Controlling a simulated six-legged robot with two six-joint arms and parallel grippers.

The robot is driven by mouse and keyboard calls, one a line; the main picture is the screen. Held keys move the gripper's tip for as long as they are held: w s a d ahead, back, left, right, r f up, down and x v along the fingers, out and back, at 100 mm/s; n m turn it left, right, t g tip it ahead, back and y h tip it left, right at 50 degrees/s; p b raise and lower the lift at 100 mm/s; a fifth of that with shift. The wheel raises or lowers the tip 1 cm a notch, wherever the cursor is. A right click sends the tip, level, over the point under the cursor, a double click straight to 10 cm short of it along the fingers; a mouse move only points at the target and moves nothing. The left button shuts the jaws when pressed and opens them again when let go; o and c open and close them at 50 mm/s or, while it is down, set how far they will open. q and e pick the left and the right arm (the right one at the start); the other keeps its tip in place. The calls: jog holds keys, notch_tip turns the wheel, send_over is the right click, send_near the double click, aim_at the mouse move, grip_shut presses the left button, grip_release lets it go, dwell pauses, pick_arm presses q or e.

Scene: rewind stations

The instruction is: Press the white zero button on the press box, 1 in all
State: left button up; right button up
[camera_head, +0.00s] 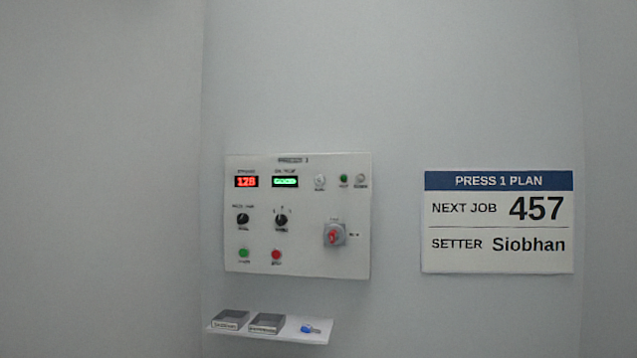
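The press box (298,265) is a white panel on the grey wall. A white round button (320,182) sits in its top row, right of the green display; its small label is too blurred to read. A second pale round piece (361,178) sits at the top right corner, and I cannot tell whether it is a button or a lamp. The red display (246,182) reads 128. The green display (285,182) is lit but not readable. Neither of my grippers is in view, and nothing touches the box.
The box also has a green lamp (343,178), two black knobs (243,219), a green button (244,253), a red button (276,255) and a red switch (334,235). A plan sign (498,221) hangs right.

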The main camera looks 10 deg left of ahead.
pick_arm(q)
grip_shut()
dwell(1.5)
